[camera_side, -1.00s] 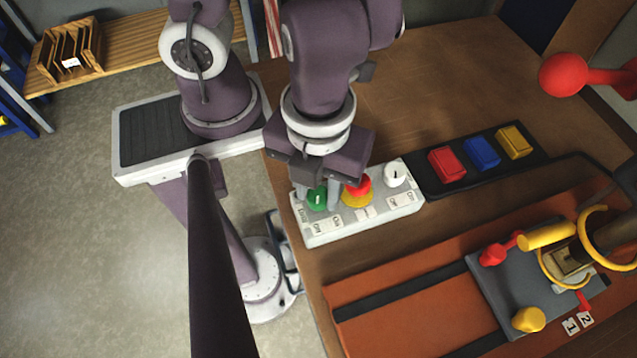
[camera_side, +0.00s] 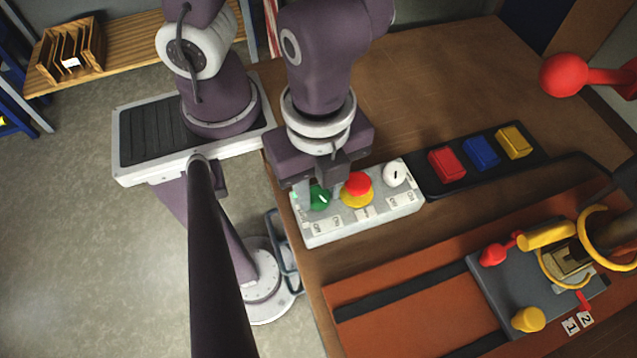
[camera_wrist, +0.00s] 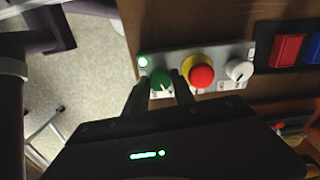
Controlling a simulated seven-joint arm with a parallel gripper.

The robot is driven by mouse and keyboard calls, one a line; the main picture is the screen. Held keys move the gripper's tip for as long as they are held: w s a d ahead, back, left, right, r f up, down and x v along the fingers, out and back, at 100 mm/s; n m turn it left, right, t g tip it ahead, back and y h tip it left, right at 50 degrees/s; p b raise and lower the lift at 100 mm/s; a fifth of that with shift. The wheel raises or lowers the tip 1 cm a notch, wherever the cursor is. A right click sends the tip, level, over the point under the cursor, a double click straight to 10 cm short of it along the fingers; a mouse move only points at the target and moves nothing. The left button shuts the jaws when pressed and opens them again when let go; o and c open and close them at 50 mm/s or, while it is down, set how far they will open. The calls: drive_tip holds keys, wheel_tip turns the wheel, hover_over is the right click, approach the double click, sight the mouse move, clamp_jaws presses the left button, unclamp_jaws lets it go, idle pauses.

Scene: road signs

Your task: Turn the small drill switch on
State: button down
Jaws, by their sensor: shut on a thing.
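A light grey control box (camera_side: 375,211) sits at the table's near edge. It carries a green knob (camera_side: 319,197) at its left, a red button on a yellow base (camera_side: 356,190) in the middle, and a white knob (camera_side: 396,174) at its right. My gripper (camera_side: 319,194) points down at the box and is shut on the green knob, one finger on each side. In the wrist view the green knob (camera_wrist: 161,81) sits between the dark fingers. A green light (camera_wrist: 143,61) glows at the box corner. Which knob is the small drill switch cannot be read from the labels.
A black strip with red (camera_side: 447,163), blue (camera_side: 481,153) and yellow (camera_side: 514,141) blocks lies right of the box. A grey machine plate (camera_side: 497,290) with red and yellow knobs stands at lower right. Bare tabletop lies behind the box.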

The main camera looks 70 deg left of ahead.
drive_tip(key=shift+n, duration=0.8)
drive_tip(key=c, duration=1.1)
unclamp_jaws()
drive_tip(key=shift+o, duration=0.2)
